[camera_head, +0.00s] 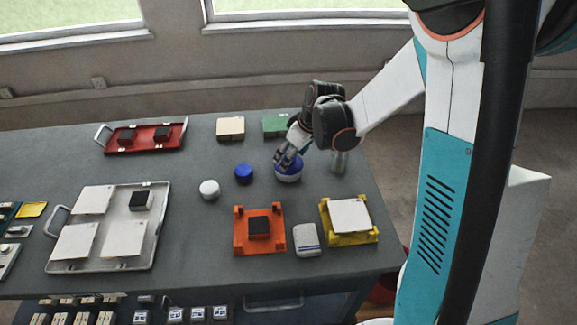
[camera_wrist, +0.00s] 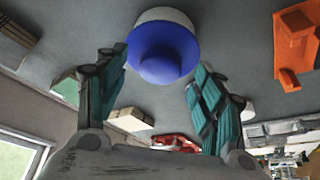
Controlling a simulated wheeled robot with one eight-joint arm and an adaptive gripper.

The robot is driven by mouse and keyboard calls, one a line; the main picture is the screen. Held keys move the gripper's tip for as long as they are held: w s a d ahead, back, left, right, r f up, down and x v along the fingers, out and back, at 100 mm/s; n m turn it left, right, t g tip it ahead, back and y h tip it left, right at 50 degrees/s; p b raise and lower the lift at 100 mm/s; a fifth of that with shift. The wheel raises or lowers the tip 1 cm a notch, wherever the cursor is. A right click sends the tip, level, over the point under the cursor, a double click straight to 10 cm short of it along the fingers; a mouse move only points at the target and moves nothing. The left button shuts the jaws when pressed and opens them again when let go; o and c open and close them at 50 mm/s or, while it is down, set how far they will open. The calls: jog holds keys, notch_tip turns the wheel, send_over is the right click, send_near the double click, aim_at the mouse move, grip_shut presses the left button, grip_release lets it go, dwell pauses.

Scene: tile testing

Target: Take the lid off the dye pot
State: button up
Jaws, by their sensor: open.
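The dye pot (camera_head: 289,178) is a white round pot with a blue lid on it, standing at the right back part of the grey table. In the wrist view the blue lid (camera_wrist: 165,52) faces the camera, with a smaller round blue knob in its middle, and the white pot body (camera_wrist: 166,14) shows behind it. My gripper (camera_head: 284,160) is at the pot's top and partly covers the lid in the head view. In the wrist view my gripper's two teal fingers (camera_wrist: 158,66) are apart, one on each side of the lid. I see no clear contact.
A blue round piece (camera_head: 243,173) and a white round piece (camera_head: 209,189) stand left of the pot. A green block (camera_head: 275,125) and a metal cylinder (camera_head: 339,162) are close by. An orange fixture (camera_head: 243,244) and a yellow fixture (camera_head: 365,238) stand in front.

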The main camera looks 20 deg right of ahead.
jog(key=shift+w+a+f, duration=0.1)
jog(key=shift+w+f, duration=0.1)
jog(key=shift+f, duration=0.4)
jog(key=shift+r, duration=0.1)
jog(key=c, duration=1)
jog(key=shift+o, duration=0.2)
